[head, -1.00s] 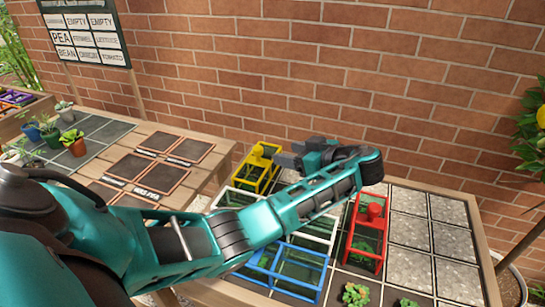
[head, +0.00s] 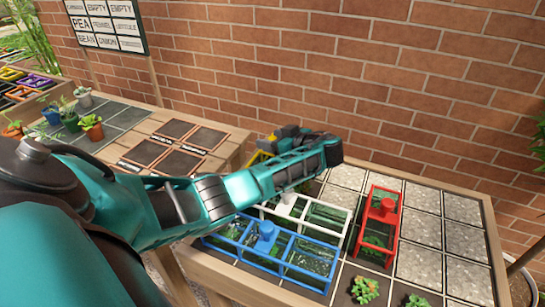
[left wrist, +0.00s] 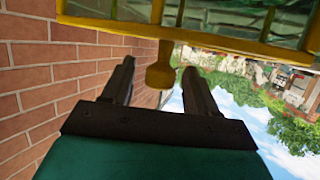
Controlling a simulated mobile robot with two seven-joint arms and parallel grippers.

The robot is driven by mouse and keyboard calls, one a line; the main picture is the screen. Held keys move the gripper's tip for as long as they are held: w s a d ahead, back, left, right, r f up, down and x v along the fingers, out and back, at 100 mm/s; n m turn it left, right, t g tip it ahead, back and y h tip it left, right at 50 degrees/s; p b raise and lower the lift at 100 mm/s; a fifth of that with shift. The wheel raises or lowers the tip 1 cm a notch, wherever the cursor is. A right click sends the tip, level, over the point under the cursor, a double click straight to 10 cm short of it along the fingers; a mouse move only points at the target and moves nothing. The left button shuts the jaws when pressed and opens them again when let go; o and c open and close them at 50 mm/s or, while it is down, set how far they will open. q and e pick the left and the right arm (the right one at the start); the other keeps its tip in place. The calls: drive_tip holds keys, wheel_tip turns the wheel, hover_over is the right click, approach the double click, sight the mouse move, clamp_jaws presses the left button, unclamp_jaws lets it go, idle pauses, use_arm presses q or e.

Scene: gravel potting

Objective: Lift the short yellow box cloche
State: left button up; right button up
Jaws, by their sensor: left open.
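The yellow box cloche (head: 256,158) stands at the back left of the planting bed, largely hidden behind my left gripper (head: 275,138) and forearm in the head view. In the left wrist view its yellow frame (left wrist: 230,43) runs across the top, with glassy panels. Its yellow knob (left wrist: 160,76) shows between the two fingers of my left gripper (left wrist: 159,68). The fingers are open, with a visible gap on each side of the knob. My right gripper is in neither view.
A white cloche (head: 333,211), a blue cloche (head: 266,251) and a red cloche (head: 391,222) stand close by on the bed. A brick wall (head: 300,90) rises behind. Small pots, one orange (head: 92,127), stand on the left table. Gravel squares (head: 420,227) lie open at right.

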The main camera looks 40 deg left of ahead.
use_arm(q)
drive_tip(key=shift+a, duration=0.1)
clamp_jaws()
idle(0.5)
